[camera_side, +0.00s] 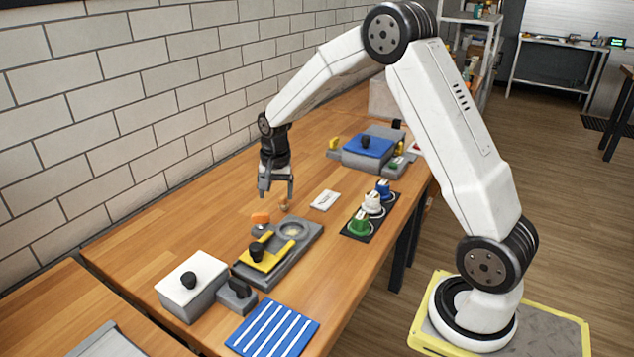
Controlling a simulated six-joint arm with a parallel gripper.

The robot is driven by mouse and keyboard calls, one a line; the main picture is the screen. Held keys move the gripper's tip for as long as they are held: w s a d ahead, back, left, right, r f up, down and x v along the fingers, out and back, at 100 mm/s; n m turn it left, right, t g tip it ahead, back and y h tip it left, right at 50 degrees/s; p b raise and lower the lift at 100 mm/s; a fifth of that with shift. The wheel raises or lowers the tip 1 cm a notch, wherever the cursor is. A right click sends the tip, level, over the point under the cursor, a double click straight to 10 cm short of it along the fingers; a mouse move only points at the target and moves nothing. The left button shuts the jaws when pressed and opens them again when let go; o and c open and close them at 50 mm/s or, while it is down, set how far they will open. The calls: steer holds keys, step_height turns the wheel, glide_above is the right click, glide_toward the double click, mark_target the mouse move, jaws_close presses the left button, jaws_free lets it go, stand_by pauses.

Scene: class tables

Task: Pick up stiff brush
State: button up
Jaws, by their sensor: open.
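My gripper (277,196) points down above the wooden table (190,226), its two fingers apart with nothing visible between them. A small tan object (285,206) is just below the right fingertip. I cannot tell for sure which of these small things is the stiff brush; no bristles are clear at this size. Whether the right fingertip touches the tan object is also unclear.
A grey tray (306,240) with a yellow piece is in front. A white box (191,287), a blue striped cloth (272,328), a white card (325,200) and a black strip with coloured knobs (353,233) lie around. A blue-lidded box (367,150) stands behind; the brick wall is left.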

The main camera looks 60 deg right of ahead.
mark_target(283, 195)
steer(key=w+d+f+m, duration=0.1)
steer(key=d+m, duration=0.1)
steer(key=d, duration=0.1)
steer(key=w+d+m, duration=0.2)
steer(key=d, duration=0.1)
steer(key=w+d+f+m, duration=0.1)
steer(key=w+d+m, duration=0.1)
steer(key=d, duration=0.1)
steer(key=shift+f+g, duration=0.3)
steer(key=shift+g, duration=0.1)
steer(key=shift+f, duration=0.1)
steer(key=shift+f, duration=1.25)
steer(key=shift+f, duration=0.1)
steer(key=shift+d+f, duration=0.1)
steer(key=shift+f, duration=2.35)
jaws_close()
